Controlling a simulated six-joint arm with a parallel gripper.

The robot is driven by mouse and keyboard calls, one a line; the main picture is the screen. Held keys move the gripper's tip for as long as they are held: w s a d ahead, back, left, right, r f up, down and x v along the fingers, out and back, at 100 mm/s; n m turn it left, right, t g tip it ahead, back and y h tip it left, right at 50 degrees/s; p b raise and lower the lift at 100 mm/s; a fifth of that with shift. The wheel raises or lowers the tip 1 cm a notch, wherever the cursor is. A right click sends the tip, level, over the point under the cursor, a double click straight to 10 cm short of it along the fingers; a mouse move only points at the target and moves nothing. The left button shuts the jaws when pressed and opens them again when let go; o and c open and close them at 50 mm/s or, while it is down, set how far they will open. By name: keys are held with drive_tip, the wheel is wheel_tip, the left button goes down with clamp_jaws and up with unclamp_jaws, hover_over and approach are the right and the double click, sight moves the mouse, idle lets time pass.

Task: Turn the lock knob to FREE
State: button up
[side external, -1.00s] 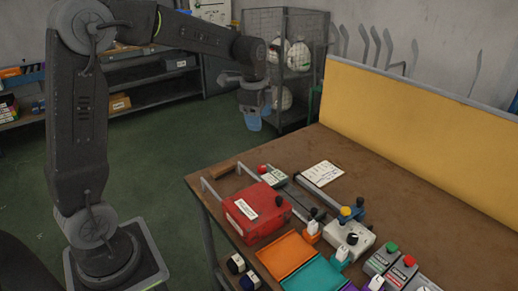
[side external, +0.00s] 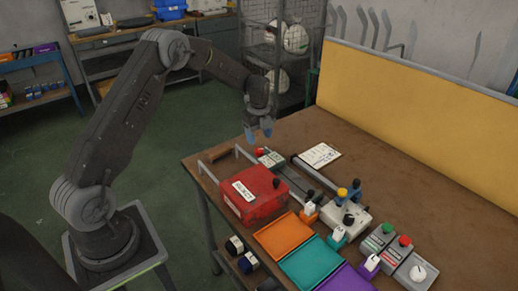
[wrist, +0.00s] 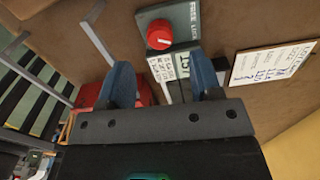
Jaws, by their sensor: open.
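The lock knob (wrist: 160,35) is red with a small white mark. It sits on a grey-green box (wrist: 183,15) whose side lettering appears to read FREE and LOCK. In the side external view the knob (side external: 260,150) is small, near the table's far left edge, and its setting is too small to tell. My gripper (side external: 258,135) hangs above and just behind the knob, with blue fingers pointing down. In the wrist view my gripper (wrist: 162,80) is open and empty, its fingers apart, with the knob ahead between them and not touched.
A red case (side external: 255,195) with a metal rail stands close to the knob box. A white card (side external: 320,156) lies to its right. Orange (side external: 285,236) and teal (side external: 312,263) trays and several switch boxes fill the front. The table's back right is clear.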

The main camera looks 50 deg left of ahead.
sight(259, 149)
wheel_tip(259, 149, down, 6)
drive_tip(key=shift+r, duration=0.1)
idle(0.4)
